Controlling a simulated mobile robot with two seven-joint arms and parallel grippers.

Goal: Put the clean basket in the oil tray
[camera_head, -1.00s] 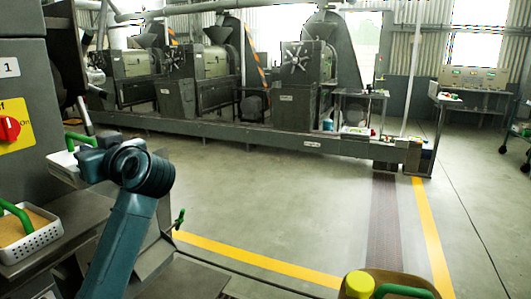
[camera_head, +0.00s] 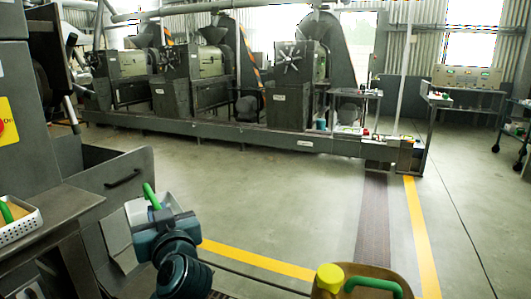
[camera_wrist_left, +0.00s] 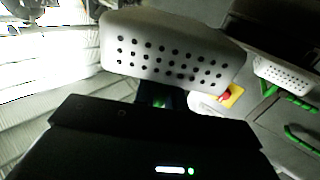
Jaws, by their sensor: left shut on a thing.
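My left gripper (camera_head: 163,225) is shut on a white perforated basket (camera_head: 137,209) with a green handle, held up in front of the near machine. The basket shows large in the left wrist view (camera_wrist_left: 165,58), its holed wall facing the camera. My gripper and wrist hide part of it in the head view. Its inside is mostly hidden. A second white basket (camera_head: 20,228) with a green handle and brown contents stands on the machine's ledge at the left. It also shows at the right of the left wrist view (camera_wrist_left: 285,76). I cannot clearly identify the oil tray. My right gripper is not in view.
The near grey machine (camera_head: 110,180) with its ledge and dark handle fills the left. A tan container (camera_head: 360,285) with a yellow cap and green handle is at the bottom. Open floor (camera_head: 270,195) lies ahead, with several screw expellers on a long base (camera_head: 255,137) behind.

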